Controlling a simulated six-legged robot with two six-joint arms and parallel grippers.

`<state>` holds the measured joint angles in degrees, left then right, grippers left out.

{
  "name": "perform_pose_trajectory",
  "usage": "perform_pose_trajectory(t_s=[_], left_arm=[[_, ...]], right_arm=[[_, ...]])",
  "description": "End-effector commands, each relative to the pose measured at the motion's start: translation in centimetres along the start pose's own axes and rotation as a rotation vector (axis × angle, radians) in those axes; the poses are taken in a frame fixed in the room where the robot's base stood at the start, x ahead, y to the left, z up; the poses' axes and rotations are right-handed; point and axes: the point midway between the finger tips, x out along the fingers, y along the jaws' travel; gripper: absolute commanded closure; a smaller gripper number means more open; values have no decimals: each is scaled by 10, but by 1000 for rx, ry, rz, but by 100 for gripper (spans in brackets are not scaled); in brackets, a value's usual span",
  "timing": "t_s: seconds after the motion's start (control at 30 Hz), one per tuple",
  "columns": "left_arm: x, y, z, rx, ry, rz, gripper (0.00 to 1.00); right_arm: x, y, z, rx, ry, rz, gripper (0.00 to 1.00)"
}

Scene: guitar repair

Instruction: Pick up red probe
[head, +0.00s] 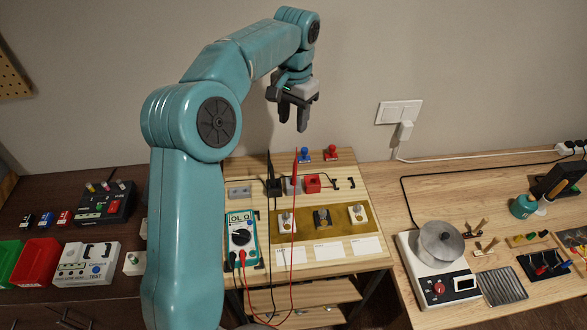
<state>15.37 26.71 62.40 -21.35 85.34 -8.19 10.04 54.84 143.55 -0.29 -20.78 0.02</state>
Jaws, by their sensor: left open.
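The red probe (295,167) stands upright, tip up, in a small grey holder at the back of the middle bench. Its red lead runs down over the front edge, from the blue multimeter (241,236). A black probe (270,168) stands just left of it in a dark holder. My left gripper (293,122) hangs above the back of the bench, fingers pointing down. It is open and empty, above the red probe in the picture and apart from it. My right gripper is not in view.
Blue (304,153) and red (332,151) knobs stand behind the probes. A red block (312,184) sits right of them. A brass plate (352,232) with metal parts lies in front. A hot plate (437,279) with a pot stands on the right bench. My left arm hides part of the left side.

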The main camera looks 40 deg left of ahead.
Motion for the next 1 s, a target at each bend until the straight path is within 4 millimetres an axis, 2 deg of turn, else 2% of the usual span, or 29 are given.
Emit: perform_pose_trajectory(t_s=[0.13,0.4,0.5,0.77,1.0], left_arm=[[20,3,3,4,-5,1,57],[82,5,6,2,-5,2,57],[98,6,5,2,-3,1,57],[120,6,4,2,-4,1,57],[157,8,2,2,-3,1,57]], right_arm=[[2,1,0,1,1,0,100],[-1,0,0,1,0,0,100],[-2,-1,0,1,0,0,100],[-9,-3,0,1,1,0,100],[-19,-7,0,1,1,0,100]])
